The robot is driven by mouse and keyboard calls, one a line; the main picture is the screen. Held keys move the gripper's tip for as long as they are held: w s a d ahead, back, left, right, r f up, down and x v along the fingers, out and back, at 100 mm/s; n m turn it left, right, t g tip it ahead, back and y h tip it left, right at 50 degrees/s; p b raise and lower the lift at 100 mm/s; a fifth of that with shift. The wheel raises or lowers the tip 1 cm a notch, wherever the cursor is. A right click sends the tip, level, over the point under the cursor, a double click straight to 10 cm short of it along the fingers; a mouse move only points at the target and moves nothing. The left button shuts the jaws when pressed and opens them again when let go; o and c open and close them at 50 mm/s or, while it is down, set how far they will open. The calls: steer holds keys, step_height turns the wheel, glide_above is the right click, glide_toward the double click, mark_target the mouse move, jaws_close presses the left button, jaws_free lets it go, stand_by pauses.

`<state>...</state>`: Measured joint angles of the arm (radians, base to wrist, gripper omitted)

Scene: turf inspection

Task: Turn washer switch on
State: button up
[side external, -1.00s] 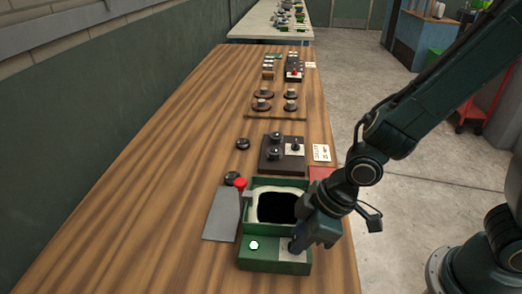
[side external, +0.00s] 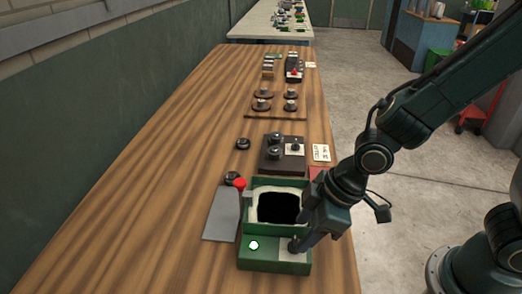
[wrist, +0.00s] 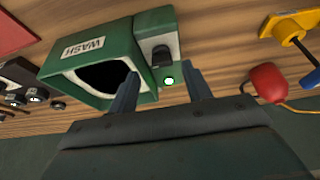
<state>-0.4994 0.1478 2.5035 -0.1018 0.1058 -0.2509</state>
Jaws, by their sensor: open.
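The washer is a green box (side external: 246,215) with a pale-rimmed, black-centred basin at the near end of the table. The wrist view shows its green wall (wrist: 150,25) and a WASH label. Its dark switch (wrist: 161,56) sits on a light plate (wrist: 158,40) beside the basin. A bright white lamp with a green edge (side external: 254,245) is on the same panel and shows beyond my fingers in the wrist view (wrist: 169,81). My gripper (side external: 296,246) is low over the switch plate, its fingers apart and empty. Contact with the switch cannot be told.
A grey plate (side external: 220,222) and a red knob (side external: 240,183) are left of the washer. A dark block with knobs (side external: 270,160) stands behind it, and several knobs on round bases farther back. The left side of the table is clear.

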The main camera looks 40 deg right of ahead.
steer(key=shift+s+v, duration=0.2)
steer(key=shift+v, duration=2.55)
steer(key=shift+a, duration=0.15)
steer(key=s+d+r+m+t+h, duration=0.1)
steer(key=s+d+r+m, duration=0.3)
steer(key=d+r, duration=0.2)
steer(key=s+d+r+m+t+h, duration=0.1)
steer(key=s+d+r+m, duration=0.3)
steer(key=d, duration=0.7)
step_height(320, 180, up, 2)
steer(key=shift+r+m+h, duration=0.1)
steer(key=shift+m+h, duration=0.4)
steer(key=shift+h, duration=0.1)
